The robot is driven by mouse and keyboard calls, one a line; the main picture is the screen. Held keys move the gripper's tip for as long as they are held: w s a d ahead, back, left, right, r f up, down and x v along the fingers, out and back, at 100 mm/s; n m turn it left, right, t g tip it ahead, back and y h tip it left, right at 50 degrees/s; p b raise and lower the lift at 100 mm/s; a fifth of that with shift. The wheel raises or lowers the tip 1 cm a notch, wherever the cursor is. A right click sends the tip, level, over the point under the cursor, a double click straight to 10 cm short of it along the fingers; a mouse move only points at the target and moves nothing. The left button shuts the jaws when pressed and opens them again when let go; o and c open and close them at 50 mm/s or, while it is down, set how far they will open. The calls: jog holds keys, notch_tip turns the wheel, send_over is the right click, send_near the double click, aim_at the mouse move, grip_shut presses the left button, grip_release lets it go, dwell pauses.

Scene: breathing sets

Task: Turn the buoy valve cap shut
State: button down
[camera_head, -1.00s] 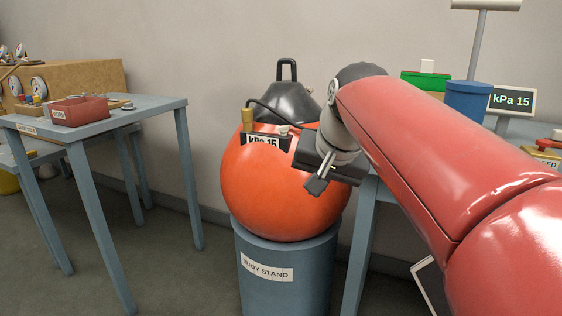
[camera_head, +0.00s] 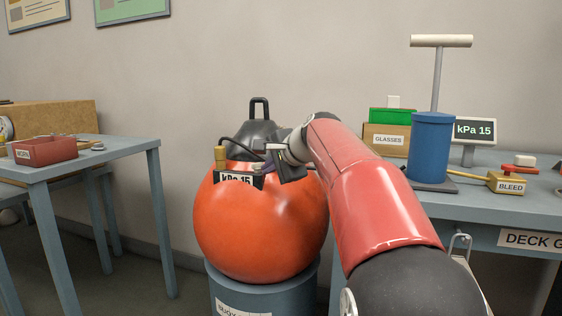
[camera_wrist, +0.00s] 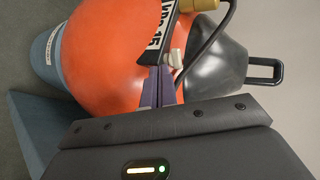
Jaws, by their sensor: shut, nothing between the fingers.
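The orange buoy (camera_head: 260,228) with its black top (camera_head: 245,138) sits on the blue buoy stand (camera_head: 262,283). A gauge (camera_head: 236,179) on it reads kPa 15. In the wrist view, a small pale cap (camera_wrist: 177,58), which looks like the valve cap, stands beside the gauge (camera_wrist: 159,28). My gripper (camera_head: 267,167) is at the buoy's upper right. In the wrist view its purple fingers (camera_wrist: 158,74) are shut and empty, tips just beside the cap; I cannot tell whether they touch it. In the head view my gripper hides the cap.
A brass fitting (camera_head: 220,156) with a black hose rises left of the gauge. On the right table stand a blue pump (camera_head: 430,148), a kPa 15 display (camera_head: 474,131), a glasses box (camera_head: 388,140) and a bleed block (camera_head: 507,183). A table with a red tray (camera_head: 46,150) is left.

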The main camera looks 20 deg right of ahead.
aim_at(255, 166)
jog(key=shift+w+a, duration=0.3)
jog(key=shift+w, duration=0.6)
jog(key=shift+w+a, duration=0.25)
jog(key=shift+w, duration=0.65)
jog(key=shift+a+r+p, duration=0.15)
jog(key=shift+p, duration=0.45)
